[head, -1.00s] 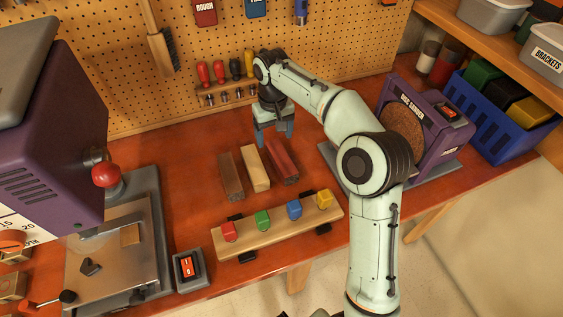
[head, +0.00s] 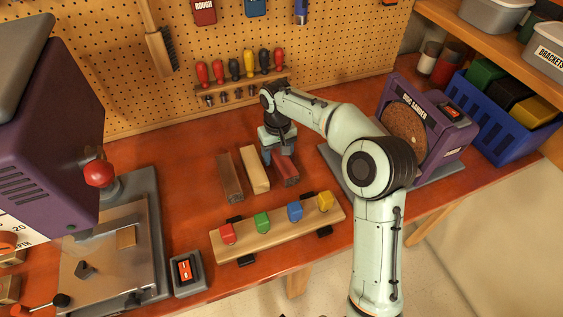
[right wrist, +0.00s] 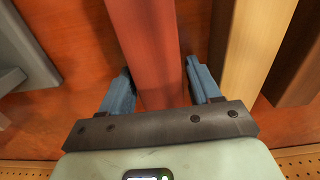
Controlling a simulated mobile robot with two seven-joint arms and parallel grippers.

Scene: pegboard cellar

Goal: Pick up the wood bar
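Three wood bars lie side by side on the bench: a dark brown one (head: 230,177), a pale one (head: 255,171) and a reddish one (head: 288,173). My right gripper (head: 280,155) is over the far end of the reddish bar, pointing down. In the right wrist view the open blue fingers (right wrist: 160,78) stand on either side of the reddish bar (right wrist: 149,45), with the pale bar (right wrist: 254,50) just right of them. Whether the fingers touch the bar is unclear. My left gripper does not show.
A wooden rail with coloured knobs (head: 280,234) lies in front of the bars. A purple disc sander (head: 432,125) stands right and a purple machine (head: 50,130) left. Screwdrivers hang on the pegboard (head: 345,60) behind. Bare red bench (head: 180,165) lies left of the bars.

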